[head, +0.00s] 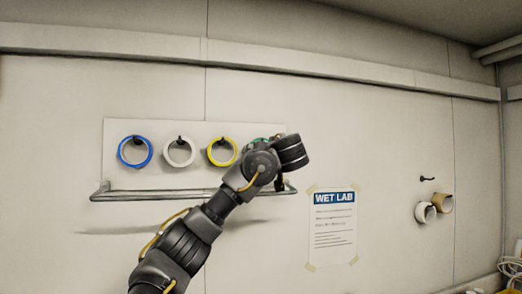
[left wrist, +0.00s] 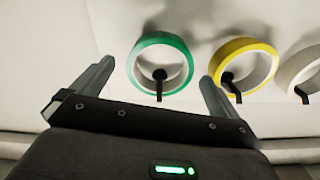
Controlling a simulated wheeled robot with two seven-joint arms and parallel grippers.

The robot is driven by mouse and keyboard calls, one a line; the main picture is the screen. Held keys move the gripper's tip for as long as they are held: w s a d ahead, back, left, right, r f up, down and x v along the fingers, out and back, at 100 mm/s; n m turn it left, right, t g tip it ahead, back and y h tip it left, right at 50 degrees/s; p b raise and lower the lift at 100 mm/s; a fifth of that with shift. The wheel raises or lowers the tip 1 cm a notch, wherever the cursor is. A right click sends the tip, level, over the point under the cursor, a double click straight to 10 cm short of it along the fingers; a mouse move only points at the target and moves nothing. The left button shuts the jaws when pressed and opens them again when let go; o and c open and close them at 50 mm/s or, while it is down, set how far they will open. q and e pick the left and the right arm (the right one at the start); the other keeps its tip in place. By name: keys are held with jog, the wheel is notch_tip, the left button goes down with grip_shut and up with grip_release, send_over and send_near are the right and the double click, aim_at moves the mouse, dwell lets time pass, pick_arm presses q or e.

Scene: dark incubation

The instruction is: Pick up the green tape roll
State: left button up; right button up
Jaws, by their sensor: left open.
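The green tape roll (left wrist: 163,39) hangs on a dark peg in the left wrist view, which sees the wall upside down. My left gripper (left wrist: 156,70) is open and empty, with one finger on each side of the roll in the picture. The roll appears beyond the fingertips; I cannot tell how large the gap is. In the head view my left arm hides nearly all of the roll, and only a green sliver (head: 259,140) shows above the wrist. My left fingers are hidden there. My right gripper is in neither view.
A yellow roll (left wrist: 243,45) hangs beside the green one, close to a finger in the picture. White (head: 180,165) and blue (head: 121,152) rolls hang farther left in the head view. A metal rail (head: 150,194) runs below. A WET LAB poster (head: 333,225) is at right.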

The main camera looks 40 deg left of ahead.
pick_arm(q)
jog(key=p+x, duration=0.2)
jog(key=x, duration=0.2)
jog(key=shift+w+a+p, duration=0.1)
jog(key=shift+a+p, duration=0.2)
jog(key=shift+a, duration=0.1)
jog(key=shift+a+f, duration=0.1)
jog(key=shift+d, duration=0.3)
jog(key=shift+c, duration=1.3)
jog(key=c, duration=0.6)
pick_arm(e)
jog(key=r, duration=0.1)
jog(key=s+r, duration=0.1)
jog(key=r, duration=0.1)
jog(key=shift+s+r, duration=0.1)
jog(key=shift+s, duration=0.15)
